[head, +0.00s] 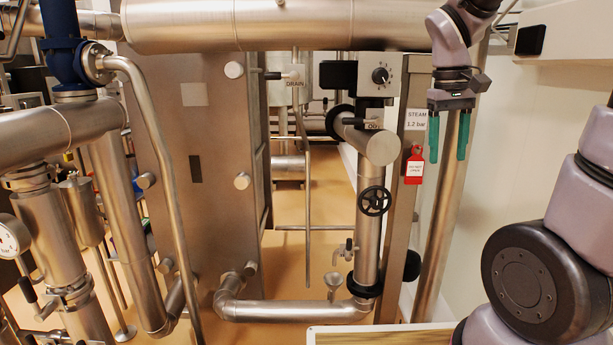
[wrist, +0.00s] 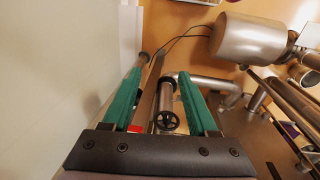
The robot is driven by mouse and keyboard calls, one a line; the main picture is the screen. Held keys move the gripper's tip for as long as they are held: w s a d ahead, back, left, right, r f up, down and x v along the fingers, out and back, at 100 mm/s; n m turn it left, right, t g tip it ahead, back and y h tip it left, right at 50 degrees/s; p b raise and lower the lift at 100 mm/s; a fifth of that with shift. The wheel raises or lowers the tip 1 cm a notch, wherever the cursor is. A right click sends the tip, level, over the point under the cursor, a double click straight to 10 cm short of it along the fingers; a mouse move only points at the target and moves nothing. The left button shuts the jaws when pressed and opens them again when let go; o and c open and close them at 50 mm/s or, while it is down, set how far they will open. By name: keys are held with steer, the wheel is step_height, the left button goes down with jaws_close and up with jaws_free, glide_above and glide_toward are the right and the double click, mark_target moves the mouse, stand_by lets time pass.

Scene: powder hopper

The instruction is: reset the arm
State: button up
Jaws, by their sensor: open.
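My gripper (head: 449,137) hangs at the upper right in the head view, in front of a vertical steel pipe. Its two green fingers point down and stand apart, with nothing between them. In the wrist view my gripper (wrist: 160,98) is also open and empty. Part of my arm (head: 455,40) shows above the gripper, and more of it fills the lower right of the head view.
A red tag (head: 414,167) hangs left of the gripper below a steam sign (head: 417,120). A black handwheel (head: 374,201) sits on the middle pipe. A large horizontal pipe (head: 280,24) crosses the top. A white wall (head: 520,150) stands at right.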

steer(key=s+a+r+m+t+y, duration=0.3)
steer(key=s+a+r+m+t, duration=0.1)
steer(key=s+r+t, duration=0.2)
steer(key=shift+s+r+t, duration=0.2)
steer(key=shift+r+t, duration=0.3)
steer(key=shift+r, duration=0.4)
steer(key=shift+c, duration=0.5)
steer(key=shift+a, duration=0.15)
steer(key=shift+c, duration=0.2)
